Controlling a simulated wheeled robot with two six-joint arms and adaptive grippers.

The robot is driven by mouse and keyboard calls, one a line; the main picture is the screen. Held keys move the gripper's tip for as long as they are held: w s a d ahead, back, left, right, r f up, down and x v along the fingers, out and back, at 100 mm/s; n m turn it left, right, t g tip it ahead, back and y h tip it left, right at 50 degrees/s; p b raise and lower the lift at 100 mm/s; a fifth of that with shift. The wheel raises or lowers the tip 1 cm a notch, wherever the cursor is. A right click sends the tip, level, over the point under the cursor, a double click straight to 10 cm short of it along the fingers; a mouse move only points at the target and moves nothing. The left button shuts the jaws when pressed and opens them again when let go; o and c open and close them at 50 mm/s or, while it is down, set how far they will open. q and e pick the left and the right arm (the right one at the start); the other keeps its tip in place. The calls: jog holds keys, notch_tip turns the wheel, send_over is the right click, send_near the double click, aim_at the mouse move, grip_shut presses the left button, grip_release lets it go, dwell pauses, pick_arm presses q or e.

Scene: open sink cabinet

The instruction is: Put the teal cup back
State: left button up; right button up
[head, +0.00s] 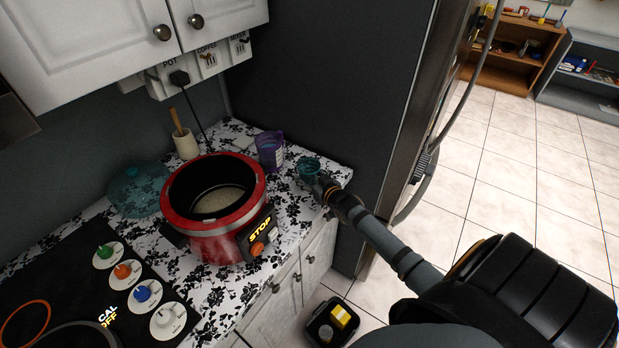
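The small teal cup (308,167) stands on the black-and-white patterned counter (285,225), near its right end by the tall dark panel. My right gripper (321,181) reaches in from the lower right and its tips are at the near side of the cup, overlapping it in the picture. The fingers are too small and dark to tell whether they are closed on it. My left gripper is not in view.
A red pot (216,249) with pale contents stands left of the cup. A purple cup (270,147) is behind, between them. A teal glass lid (138,190) and a pestle holder (187,146) stand further left. The tall dark panel (325,80) borders the counter.

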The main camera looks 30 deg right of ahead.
jog(key=shift+f, duration=0.1)
jog(key=o, duration=1.3)
jog(key=shift+s+r, duration=0.1)
jog(key=shift+r, duration=0.15)
jog(key=p+v, duration=0.1)
jog(key=v, duration=0.9)
jog(key=shift+f, duration=0.15)
jog(key=shift+v, duration=1)
